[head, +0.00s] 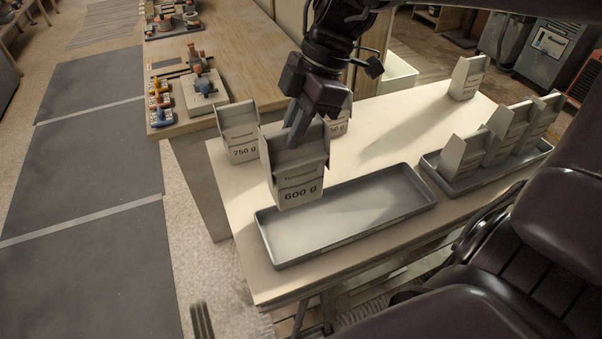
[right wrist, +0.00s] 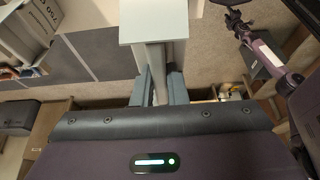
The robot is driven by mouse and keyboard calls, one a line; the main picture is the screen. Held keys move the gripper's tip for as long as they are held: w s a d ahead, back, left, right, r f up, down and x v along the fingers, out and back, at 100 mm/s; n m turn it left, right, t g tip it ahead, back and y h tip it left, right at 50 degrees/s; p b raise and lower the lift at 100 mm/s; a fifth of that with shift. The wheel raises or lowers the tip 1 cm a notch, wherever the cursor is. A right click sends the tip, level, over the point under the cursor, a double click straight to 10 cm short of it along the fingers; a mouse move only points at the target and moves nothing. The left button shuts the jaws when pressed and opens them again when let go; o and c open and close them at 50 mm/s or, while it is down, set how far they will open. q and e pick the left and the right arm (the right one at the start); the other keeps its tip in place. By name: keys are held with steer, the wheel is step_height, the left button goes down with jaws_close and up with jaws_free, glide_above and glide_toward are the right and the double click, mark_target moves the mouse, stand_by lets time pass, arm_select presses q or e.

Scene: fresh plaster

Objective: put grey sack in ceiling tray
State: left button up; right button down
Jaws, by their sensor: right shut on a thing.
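My right gripper (head: 300,118) is shut on the top of a grey sack (head: 297,180) marked "600 g", held upright over the back left end of an empty grey tray (head: 352,240). In the right wrist view the sack (right wrist: 155,24) shows as a pale block beyond the fingers (right wrist: 160,88). A second grey tray (head: 478,180), at the right, holds several similar sacks. The tray labels are too small to read, so I cannot tell which is the ceiling tray. Dark prongs at the bottom edge may be my left gripper's (head: 202,320) tips; their state is unclear.
On the pale table (head: 400,120), a "750 g" sack (head: 238,135) stands behind the held one, another sack (head: 338,118) is partly hidden behind my gripper, and one (head: 466,77) stands at the far right. A wooden bench (head: 180,60) with tools adjoins the table. The table's middle is clear.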

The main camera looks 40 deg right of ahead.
mark_target(295, 188)
step_height(295, 188, down, 10)
steer(key=shift+a+r, duration=0.1)
steer(key=shift+r, duration=0.15)
step_height(295, 188, down, 4)
steer(key=shift+f, duration=0.45)
arm_select(q)
steer(key=shift+w+a+r, duration=0.2)
steer(key=shift+a+r, duration=0.1)
steer(key=shift+a, duration=0.05)
arm_select(e)
steer(key=c, duration=1.9)
jaws_free()
steer(key=shift+f, duration=0.2)
steer(key=o, duration=0.4)
arm_select(q)
steer(key=shift+f, duration=0.15)
arm_select(e)
steer(key=shift+o, duration=0.2)
steer(key=shift+r, duration=0.1)
